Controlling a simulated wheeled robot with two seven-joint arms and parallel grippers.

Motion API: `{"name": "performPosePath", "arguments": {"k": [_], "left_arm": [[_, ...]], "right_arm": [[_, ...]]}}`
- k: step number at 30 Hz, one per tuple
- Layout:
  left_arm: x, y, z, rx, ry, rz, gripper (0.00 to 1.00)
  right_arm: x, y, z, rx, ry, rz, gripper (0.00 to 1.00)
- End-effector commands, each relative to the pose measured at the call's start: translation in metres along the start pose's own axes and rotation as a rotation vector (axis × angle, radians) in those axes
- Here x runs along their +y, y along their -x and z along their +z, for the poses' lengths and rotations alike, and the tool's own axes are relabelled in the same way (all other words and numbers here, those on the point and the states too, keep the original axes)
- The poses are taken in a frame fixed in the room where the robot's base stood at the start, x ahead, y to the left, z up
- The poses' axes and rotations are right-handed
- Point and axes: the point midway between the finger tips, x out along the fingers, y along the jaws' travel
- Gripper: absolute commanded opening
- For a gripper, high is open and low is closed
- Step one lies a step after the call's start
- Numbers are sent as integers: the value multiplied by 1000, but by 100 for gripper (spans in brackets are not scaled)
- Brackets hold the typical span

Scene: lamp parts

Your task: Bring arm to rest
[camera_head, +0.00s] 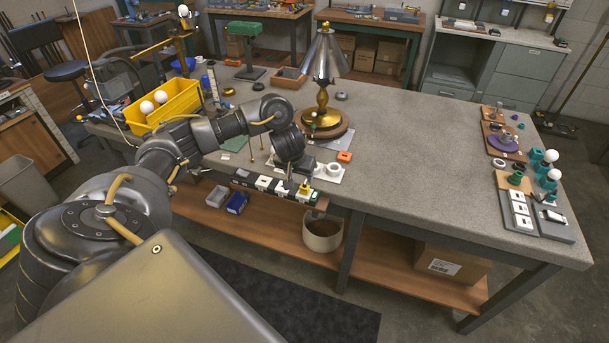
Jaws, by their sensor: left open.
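My left arm comes in from the lower left and reaches over the table's front edge. My left gripper (305,172) points down near that edge, in front of the lamp. It is open, and I see nothing held in it; its fingertips are small and partly mixed with the parts behind them. The lamp (325,62) has a grey metal cone shade and a brass stem and foot on a round wooden base. It stands upright on the table, apart from the gripper. My right gripper is not in view.
The grey table (430,150) is mostly clear right of the lamp. A strip of switches and sockets (275,186) lies at the front edge by my gripper. A yellow bin (165,104) with white bulbs stands left. Sockets, bulbs and a switch panel (521,210) line the right end.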

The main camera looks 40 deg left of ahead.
Motion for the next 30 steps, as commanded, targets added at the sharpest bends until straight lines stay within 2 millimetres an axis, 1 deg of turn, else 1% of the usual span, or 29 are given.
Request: {"name": "performPosePath", "arguments": {"k": [2, 12, 14, 16, 17, 20, 21, 23, 24, 26, 27, 29, 30], "left_arm": [[0, 3, 0, 0, 0, 0, 54], [1, 1, 1, -3, -1, 3, 54], [6, -5, 5, -13, -9, 16, 54], [19, -21, 14, -36, -31, 51, 54], [27, -31, 20, -48, -43, 75, 54], [62, -74, 49, -96, -97, 182, 54], [77, -95, 65, -112, -118, 232, 54], [99, -128, 91, -125, -145, 308, 54], [110, -151, 110, -127, -160, 352, 54], [124, -185, 144, -123, -179, 406, 54], [129, -207, 168, -115, -190, 431, 54], [131, -238, 206, -100, -202, 449, 54], [130, -256, 232, -90, -212, 452, 54]], "right_arm": [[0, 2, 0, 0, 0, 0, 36], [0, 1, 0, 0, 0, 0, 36], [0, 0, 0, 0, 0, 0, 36], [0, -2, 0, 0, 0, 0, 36], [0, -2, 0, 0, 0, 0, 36], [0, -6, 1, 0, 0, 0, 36], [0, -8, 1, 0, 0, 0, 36], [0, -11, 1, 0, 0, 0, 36], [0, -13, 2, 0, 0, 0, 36], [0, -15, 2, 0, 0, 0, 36], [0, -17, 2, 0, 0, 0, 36], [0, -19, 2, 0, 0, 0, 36], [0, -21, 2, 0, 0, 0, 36]]}}
